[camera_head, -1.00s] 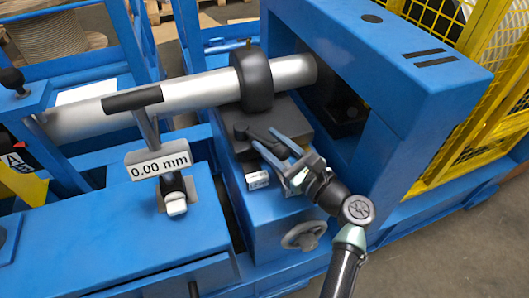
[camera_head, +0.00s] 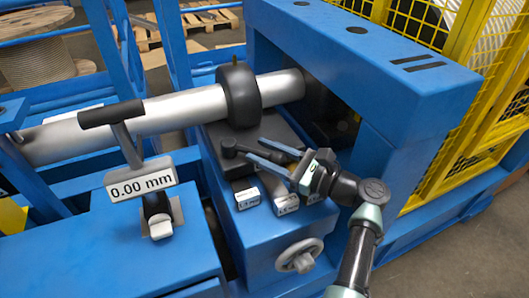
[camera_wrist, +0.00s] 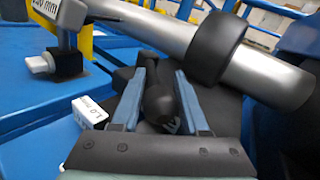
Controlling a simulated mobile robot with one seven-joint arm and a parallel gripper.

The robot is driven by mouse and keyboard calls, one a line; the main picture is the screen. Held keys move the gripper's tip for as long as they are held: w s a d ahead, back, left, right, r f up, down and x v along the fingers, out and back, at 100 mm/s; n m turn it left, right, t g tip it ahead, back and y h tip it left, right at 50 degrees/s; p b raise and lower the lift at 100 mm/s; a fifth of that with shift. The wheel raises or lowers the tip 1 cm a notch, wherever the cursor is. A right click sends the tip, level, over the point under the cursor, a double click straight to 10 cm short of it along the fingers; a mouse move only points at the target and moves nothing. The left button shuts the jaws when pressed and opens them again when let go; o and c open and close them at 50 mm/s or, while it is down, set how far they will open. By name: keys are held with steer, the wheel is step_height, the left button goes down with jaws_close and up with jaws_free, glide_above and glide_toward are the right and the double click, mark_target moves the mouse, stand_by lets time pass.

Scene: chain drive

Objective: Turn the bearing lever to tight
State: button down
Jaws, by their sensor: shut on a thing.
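The black bearing lever (camera_head: 231,149) sits on the dark block below the shaft's black ring, its arm pointing right in the head view. My gripper (camera_head: 256,150) reaches in from the right, its blue fingers on either side of the lever arm. In the wrist view the lever's dark rounded end (camera_wrist: 160,103) lies between the two fingers (camera_wrist: 160,72). The gripper is shut on the lever; the fingers partly hide its arm. White label blocks (camera_head: 248,197) stand on the front of the block; one label also shows in the wrist view (camera_wrist: 89,112).
A steel shaft (camera_head: 185,108) with a black ring (camera_head: 239,95) runs above the lever. A gauge sign reading 0.00 mm (camera_head: 140,185) stands at left. A blue frame (camera_head: 400,80) rises close to my arm on the right. A handwheel (camera_head: 299,255) is below.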

steer(key=shift+w+d+r, duration=0.15)
steer(key=shift+d, duration=0.05)
steer(key=c, duration=0.7)
jaws_free()
steer(key=shift+o, duration=1.3)
steer(key=shift+a, duration=0.1)
steer(key=p+v, duration=0.2)
steer(key=v, duration=1.1)
